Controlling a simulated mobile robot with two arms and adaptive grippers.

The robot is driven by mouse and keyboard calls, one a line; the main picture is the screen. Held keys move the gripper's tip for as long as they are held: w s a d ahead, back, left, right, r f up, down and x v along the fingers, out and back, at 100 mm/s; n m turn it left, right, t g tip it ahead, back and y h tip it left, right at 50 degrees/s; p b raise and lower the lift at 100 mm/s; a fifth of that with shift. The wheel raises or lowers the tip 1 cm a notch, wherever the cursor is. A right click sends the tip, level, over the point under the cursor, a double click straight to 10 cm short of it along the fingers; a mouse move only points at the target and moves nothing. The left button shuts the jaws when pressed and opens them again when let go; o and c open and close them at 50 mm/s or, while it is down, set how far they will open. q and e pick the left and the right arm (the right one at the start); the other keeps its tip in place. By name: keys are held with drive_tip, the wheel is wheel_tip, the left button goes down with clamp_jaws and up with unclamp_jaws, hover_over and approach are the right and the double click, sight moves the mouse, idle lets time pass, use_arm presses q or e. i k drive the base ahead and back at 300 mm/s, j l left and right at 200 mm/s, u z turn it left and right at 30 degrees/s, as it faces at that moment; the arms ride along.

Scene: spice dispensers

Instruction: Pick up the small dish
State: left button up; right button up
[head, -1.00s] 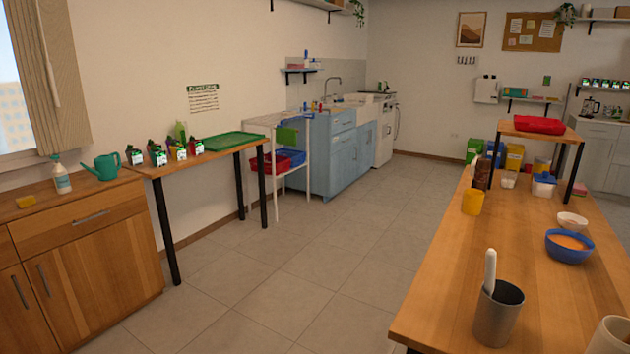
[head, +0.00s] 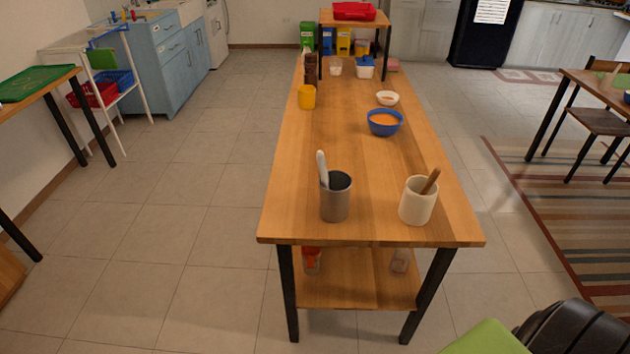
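A small white dish (head: 387,99) stands on the wooden table (head: 300,200) in the head view, towards the right edge and past the middle. A larger blue bowl (head: 384,124) with orange contents stands just in front of it, on the near side. The small dish looks upright, and nothing covers it. Neither of my grippers is in view.
Nearer on the table stand a grey pot (head: 336,203) with a white-handled tool and a cream crock (head: 417,205). A yellow cup (head: 307,97) is at the left edge. A raised shelf with a red tray (head: 354,11) is behind. Floor left of the table is clear.

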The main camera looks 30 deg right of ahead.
sight(385, 97)
drive_tip(key=z, duration=1.4)
drive_tip(key=i+l+z, duration=0.2)
drive_tip(key=l+z, duration=0.2)
drive_tip(key=i+l+z, duration=0.25)
drive_tip(key=z, duration=0.2)
drive_tip(key=i+l+z, duration=0.25)
drive_tip(key=z, duration=0.15)
drive_tip(key=i+l+z, duration=0.1)
drive_tip(key=i+z, duration=0.3)
drive_tip(key=i+l+z, duration=0.15)
drive_tip(key=i+z, duration=0.25)
drive_tip(key=i, duration=0.2)
drive_tip(key=i+u, duration=0.55)
drive_tip(key=u, duration=0.2)
drive_tip(key=i+u, duration=0.35)
drive_tip(key=k+l, duration=0.05)
drive_tip(key=k, duration=0.05)
